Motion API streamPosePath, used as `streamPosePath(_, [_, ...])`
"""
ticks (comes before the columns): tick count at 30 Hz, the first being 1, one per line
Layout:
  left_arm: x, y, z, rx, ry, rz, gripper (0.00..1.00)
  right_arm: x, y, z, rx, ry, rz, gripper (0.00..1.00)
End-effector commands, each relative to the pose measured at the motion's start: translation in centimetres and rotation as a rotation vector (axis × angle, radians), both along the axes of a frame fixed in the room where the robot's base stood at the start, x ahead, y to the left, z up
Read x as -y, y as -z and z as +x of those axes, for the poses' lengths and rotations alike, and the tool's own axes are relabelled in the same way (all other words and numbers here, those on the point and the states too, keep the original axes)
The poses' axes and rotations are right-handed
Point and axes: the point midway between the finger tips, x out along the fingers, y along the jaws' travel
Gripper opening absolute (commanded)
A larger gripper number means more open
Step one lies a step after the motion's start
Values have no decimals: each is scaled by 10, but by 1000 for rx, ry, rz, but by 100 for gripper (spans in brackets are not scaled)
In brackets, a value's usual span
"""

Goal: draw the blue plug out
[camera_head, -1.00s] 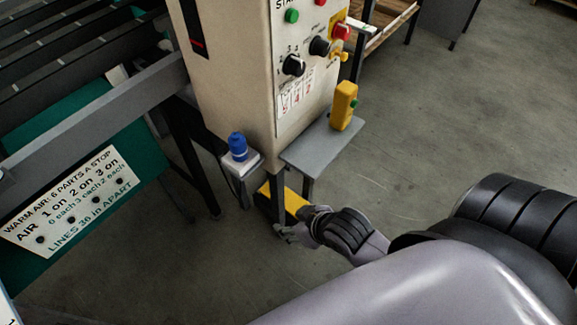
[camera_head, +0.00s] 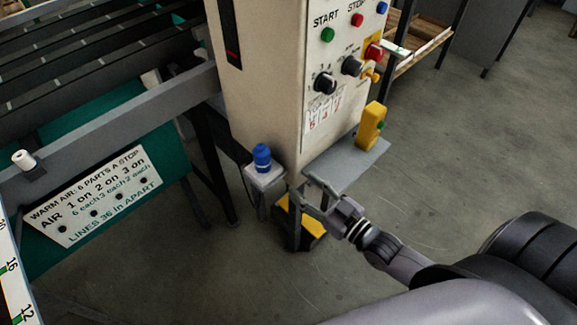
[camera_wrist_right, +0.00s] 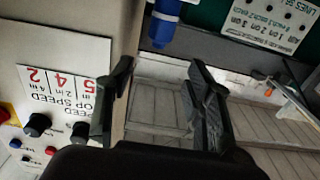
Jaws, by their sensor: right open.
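The blue plug (camera_head: 262,157) stands upright in a light grey socket box (camera_head: 264,178) at the lower left corner of the beige control cabinet. My right gripper (camera_head: 306,187) is in front of the cabinet's lower edge, to the right of the plug and lower in the picture. In the wrist view this gripper (camera_wrist_right: 160,80) is open, with nothing between its fingers. My left gripper is not in view.
The control cabinet (camera_head: 262,95) rises right behind the plug. A grey shelf (camera_head: 345,160) with a yellow handheld box (camera_head: 371,125) juts out to the right. A conveyor frame (camera_head: 110,125) with a lettered sign (camera_head: 95,197) stands left. A yellow-black block (camera_head: 300,225) is below.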

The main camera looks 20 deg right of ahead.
Motion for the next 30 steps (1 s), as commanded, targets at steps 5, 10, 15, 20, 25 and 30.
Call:
streamPosePath(5, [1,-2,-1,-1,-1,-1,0,-10,-2,28,4,1,1,48])
streamPosePath(10, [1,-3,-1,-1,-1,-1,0,-22,-2,60,2,0,2,48])
streamPosePath(15, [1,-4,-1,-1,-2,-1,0,-34,-2,92,2,0,2,48])
streamPosePath(20, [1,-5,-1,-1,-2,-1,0,-45,-1,121,1,-1,0,48])
streamPosePath(25, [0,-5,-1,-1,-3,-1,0,-53,-1,143,-1,-1,0,48])
streamPosePath(30, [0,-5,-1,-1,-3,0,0,-57,0,154,-2,-1,-1,48])
